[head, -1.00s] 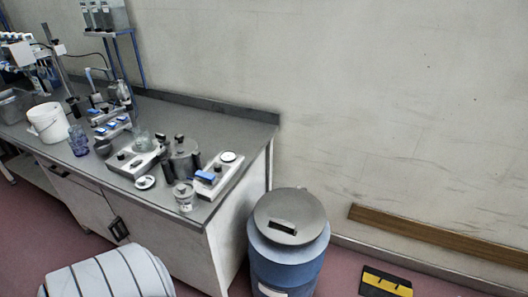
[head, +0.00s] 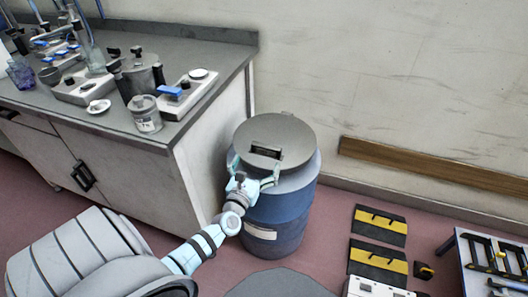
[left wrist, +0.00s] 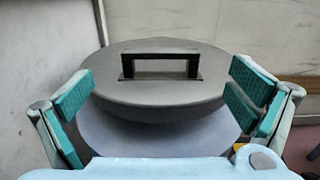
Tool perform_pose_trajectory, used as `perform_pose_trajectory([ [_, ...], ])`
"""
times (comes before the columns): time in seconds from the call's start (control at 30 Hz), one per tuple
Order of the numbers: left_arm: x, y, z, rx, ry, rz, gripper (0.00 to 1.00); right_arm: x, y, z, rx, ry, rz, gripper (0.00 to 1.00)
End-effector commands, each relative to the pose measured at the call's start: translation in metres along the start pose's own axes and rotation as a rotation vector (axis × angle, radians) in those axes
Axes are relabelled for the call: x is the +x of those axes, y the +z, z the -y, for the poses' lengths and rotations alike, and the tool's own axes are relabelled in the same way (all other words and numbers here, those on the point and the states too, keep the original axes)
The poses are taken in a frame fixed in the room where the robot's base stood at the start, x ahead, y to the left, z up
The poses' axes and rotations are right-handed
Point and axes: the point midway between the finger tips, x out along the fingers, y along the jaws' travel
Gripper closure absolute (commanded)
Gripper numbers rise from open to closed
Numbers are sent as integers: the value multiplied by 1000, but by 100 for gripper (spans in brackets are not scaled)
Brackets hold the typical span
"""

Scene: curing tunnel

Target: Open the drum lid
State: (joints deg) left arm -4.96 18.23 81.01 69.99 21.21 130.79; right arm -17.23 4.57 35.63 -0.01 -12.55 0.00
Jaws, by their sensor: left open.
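The blue drum (head: 285,217) stands on the floor beside the bench's right end. Its grey round lid (head: 292,135) lies on top and looks closed, with a dark raised handle (head: 266,150). My left gripper (head: 255,171) is at the drum's near upper edge, fingers spread and empty. In the left wrist view the lid (left wrist: 165,97) fills the middle, its handle (left wrist: 160,57) beyond and between the open green-padded fingers (left wrist: 162,95). I cannot see the fingers touching the handle. My right gripper is not in view.
The grey bench (head: 205,115) holds a lidded pot, a jar (head: 146,116) and small instruments. A wooden rail (head: 430,168) runs along the wall. Yellow-black floor plates (head: 379,225) and a tool table (head: 470,262) stand at right. Red floor is open between drum and plates.

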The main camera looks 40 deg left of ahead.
Motion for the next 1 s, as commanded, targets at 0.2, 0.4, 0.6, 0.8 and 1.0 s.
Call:
perform_pose_trajectory([
  [0.2, 51, -4, 0, 1, 0, 0, 0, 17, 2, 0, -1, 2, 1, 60],
  [0.4, 65, -2, 0, 2, 0, -1, 0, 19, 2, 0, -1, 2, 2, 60],
  [0.6, 65, -2, 0, 2, -1, -2, 0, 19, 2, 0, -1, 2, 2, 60],
  [0.8, 64, -2, 1, 2, -1, -2, 30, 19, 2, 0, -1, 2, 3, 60],
  [1.0, 64, -2, 1, 3, -1, -3, 62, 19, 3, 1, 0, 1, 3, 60],
])
